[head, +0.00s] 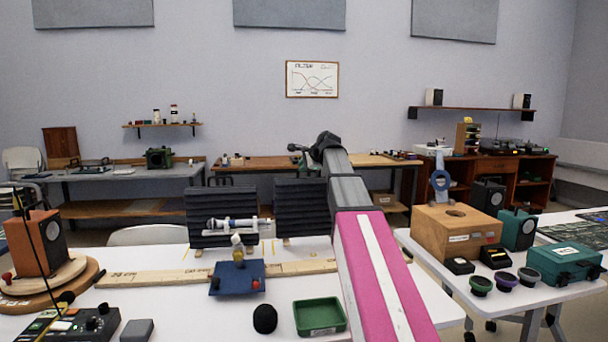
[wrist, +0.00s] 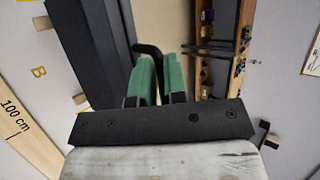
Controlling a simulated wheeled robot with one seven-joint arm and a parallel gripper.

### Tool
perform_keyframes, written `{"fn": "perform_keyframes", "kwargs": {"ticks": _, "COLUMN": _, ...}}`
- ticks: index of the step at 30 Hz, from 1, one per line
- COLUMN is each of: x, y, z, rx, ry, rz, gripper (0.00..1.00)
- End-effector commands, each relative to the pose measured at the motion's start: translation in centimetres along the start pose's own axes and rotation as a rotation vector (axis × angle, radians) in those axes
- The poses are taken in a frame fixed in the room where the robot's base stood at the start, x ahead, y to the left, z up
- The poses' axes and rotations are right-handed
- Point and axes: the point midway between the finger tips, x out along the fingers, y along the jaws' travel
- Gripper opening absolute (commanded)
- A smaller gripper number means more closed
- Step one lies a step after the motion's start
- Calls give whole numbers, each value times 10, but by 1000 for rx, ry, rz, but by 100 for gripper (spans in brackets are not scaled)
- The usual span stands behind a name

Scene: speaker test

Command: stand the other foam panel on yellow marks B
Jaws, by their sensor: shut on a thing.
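Two dark ribbed foam panels stand upright side by side on the white table in the head view, the left panel (head: 205,206) and the right panel (head: 300,207). My gripper (head: 326,148) is above the right panel, its fingertips hidden there. In the wrist view my gripper (wrist: 157,78) has its green fingers closed on a thin black handle (wrist: 148,48) beside the dark panel (wrist: 95,45). A yellow letter B (wrist: 39,72) shows on the table beside this panel, near its small wooden feet (wrist: 80,99). I cannot tell whether the feet touch the table.
A wooden measuring board (head: 165,276) runs along the table before the panels. An orange speaker (head: 37,242) stands left. A side table at right holds a wooden box (head: 455,232).

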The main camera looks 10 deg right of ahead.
Motion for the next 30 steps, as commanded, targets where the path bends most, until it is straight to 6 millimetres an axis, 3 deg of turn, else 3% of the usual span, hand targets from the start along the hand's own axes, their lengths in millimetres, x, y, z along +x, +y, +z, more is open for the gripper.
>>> {"fn": "perform_keyframes", "kwargs": {"ticks": 4, "x": 11, "y": 15, "z": -4, "rx": 1, "ry": 0, "rz": -1, "gripper": 0}}
{"fn": "perform_keyframes", "kwargs": {"ticks": 15, "x": 14, "y": 18, "z": -5, "rx": 0, "ry": 0, "rz": -1, "gripper": 0}}
{"fn": "perform_keyframes", "kwargs": {"ticks": 16, "x": 14, "y": 18, "z": -5, "rx": 1, "ry": 0, "rz": 0, "gripper": 19}}
{"fn": "perform_keyframes", "kwargs": {"ticks": 18, "x": 14, "y": 18, "z": -5, "rx": 1, "ry": 0, "rz": 0, "gripper": 38}}
{"fn": "perform_keyframes", "kwargs": {"ticks": 30, "x": 7, "y": 17, "z": -5, "rx": 0, "ry": 1, "rz": -1, "gripper": 38}}
